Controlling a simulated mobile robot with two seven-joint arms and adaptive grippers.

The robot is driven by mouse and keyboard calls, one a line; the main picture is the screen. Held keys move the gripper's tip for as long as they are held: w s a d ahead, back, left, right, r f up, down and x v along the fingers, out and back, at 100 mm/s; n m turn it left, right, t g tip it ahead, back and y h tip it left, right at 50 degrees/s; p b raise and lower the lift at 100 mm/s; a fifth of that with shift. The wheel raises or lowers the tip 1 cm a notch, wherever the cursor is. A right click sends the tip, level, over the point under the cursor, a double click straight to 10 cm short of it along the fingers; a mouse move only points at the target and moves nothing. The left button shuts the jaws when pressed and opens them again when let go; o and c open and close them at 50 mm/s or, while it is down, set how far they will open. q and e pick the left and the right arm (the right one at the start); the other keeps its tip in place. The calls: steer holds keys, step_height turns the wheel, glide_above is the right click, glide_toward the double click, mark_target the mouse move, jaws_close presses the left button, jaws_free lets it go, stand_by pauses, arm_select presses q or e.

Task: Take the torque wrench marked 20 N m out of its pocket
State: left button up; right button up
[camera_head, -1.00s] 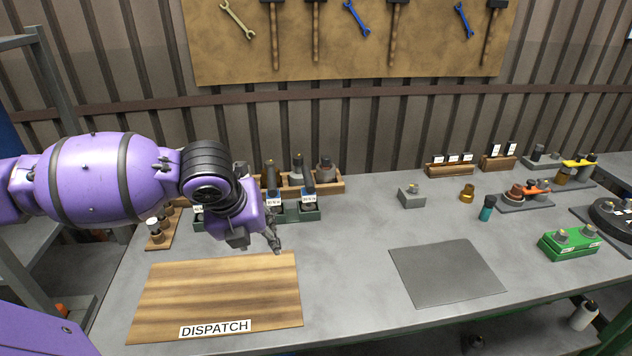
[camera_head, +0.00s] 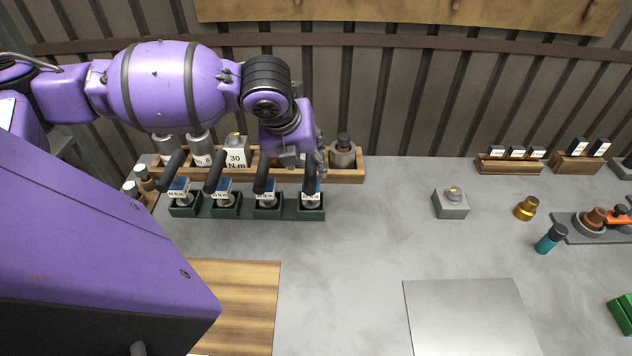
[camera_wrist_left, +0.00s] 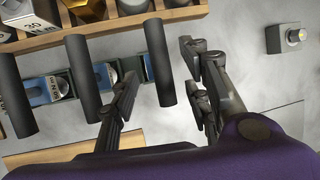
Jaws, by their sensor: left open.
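Several torque wrenches with black upright handles and blue labelled heads stand in the pockets of a dark green rack (camera_head: 245,212). The label prints are too small for me to tell surely which one reads 20 N m. My left gripper (camera_head: 307,158) is open at the rightmost wrench (camera_head: 311,185), by its handle. In the left wrist view my left gripper's fingers (camera_wrist_left: 162,72) are apart, with that wrench's black handle (camera_wrist_left: 158,55) showing between them. I cannot tell whether they touch it. My right gripper is not in view.
A wooden rack (camera_head: 348,176) with weights and a 30 N m block (camera_head: 235,152) stands right behind the green rack. A wooden board (camera_head: 250,300) lies in front. A grey block (camera_head: 451,204) and grey mat (camera_head: 470,320) are to the right. The bench between is clear.

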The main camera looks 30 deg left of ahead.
mark_target(310, 168)
arm_select(q)
step_height(310, 168, down, 2)
steer(key=shift+w, duration=0.15)
steer(key=x, duration=0.3)
steer(key=shift+w+f, duration=0.25)
steer(key=shift+w, duration=0.1)
steer(key=shift+w+f, duration=0.1)
steer(key=shift+f, duration=0.1)
steer(key=c, duration=1)
jaws_close()
steer(key=shift+r, duration=0.2)
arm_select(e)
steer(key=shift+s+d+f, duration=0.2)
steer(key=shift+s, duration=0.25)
